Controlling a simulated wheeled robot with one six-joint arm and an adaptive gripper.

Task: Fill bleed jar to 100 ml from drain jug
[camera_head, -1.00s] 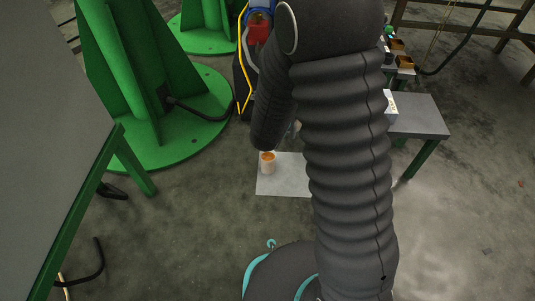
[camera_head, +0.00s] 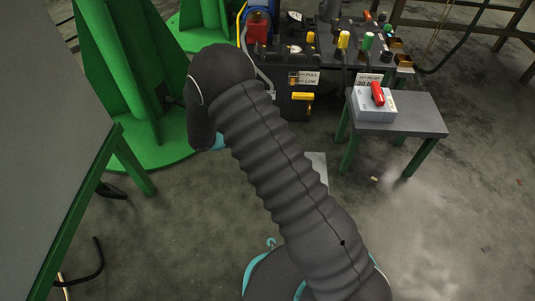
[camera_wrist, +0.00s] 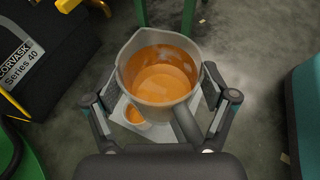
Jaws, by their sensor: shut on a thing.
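The drain jug (camera_wrist: 122,72) is a grey, open-topped vessel with a spout and a handle, holding orange fluid. My gripper (camera_wrist: 160,92) is shut on it, one finger at each side, and the jug looks roughly upright in the wrist view. The bleed jar (camera_wrist: 134,127) is small, with orange fluid showing in it. It stands below the jug, partly covered by the jug, on a light grey plate (camera_wrist: 118,112). Its fill level cannot be read. In the head view the arm hides my gripper, the jug and the jar; a corner of the plate (camera_head: 318,163) shows.
A black machine (camera_wrist: 62,65) marked "Series 40" stands at the left in the wrist view. In the head view, a grey bench (camera_head: 425,118) carries a box with a red switch (camera_head: 378,95). A green stand (camera_head: 130,90) and a grey table (camera_head: 45,130) are at left.

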